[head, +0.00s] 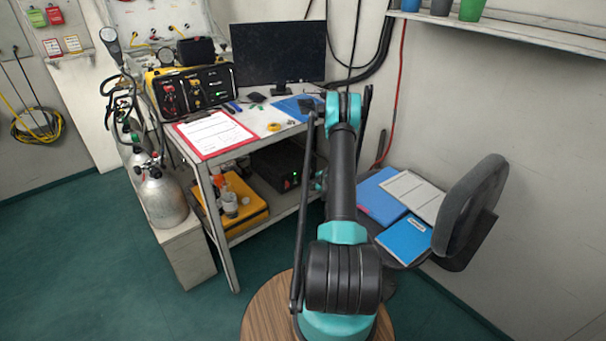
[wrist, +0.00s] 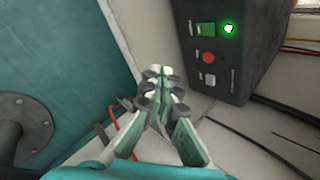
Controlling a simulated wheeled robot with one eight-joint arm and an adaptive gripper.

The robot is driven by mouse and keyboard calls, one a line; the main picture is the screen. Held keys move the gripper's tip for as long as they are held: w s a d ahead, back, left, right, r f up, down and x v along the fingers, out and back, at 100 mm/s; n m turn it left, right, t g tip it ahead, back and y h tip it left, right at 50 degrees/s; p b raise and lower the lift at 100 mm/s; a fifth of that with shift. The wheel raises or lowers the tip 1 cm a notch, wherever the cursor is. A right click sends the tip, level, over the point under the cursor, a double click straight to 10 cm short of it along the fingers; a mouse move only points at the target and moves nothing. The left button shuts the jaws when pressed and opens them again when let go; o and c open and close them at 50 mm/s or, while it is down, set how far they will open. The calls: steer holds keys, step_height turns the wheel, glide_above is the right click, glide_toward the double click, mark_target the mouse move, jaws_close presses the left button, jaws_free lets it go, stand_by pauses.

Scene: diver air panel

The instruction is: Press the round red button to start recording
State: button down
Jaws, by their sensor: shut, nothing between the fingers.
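The round red button (wrist: 209,57) is on the front face of a dark box (wrist: 240,80) in the wrist view. It sits between a green rocker switch above and a pale square button below. A green light (wrist: 228,29) glows near the switch. The same black box (head: 287,170) shows on the lower shelf of the desk in the head view, where the button is too small to make out. My gripper (wrist: 160,72) is shut and empty, apart from the button, left of and slightly below it in the wrist view.
The desk (head: 262,118) carries a monitor (head: 278,52), a yellow-black air panel (head: 190,88) and a red clipboard (head: 214,134). A chair (head: 468,212) with folders is at right. Cables lie right of the box.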

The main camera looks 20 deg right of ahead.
mark_target(303, 175)
steer(key=shift+m+t, duration=0.5)
steer(key=shift+m, duration=0.4)
steer(key=shift+w+d+f, duration=0.2)
steer(key=shift+d+f, duration=0.15)
steer(key=shift+d, duration=0.35)
steer(key=shift+w+d+f, duration=0.2)
steer(key=shift+d+f, duration=0.2)
steer(key=shift+d, duration=0.3)
steer(key=shift+w+d+f, duration=0.2)
steer(key=shift+d+f, duration=0.15)
steer(key=shift+d, duration=0.35)
steer(key=shift+w, duration=0.1)
steer(key=shift+w+a, duration=0.55)
steer(key=shift+w, duration=0.8)
steer(key=shift+w+a, duration=0.5)
steer(key=shift+w, duration=0.9)
steer(key=shift+w+a, duration=0.55)
steer(key=shift+w, duration=0.8)
steer(key=shift+w+a, duration=0.15)
steer(key=shift+w, duration=0.25)
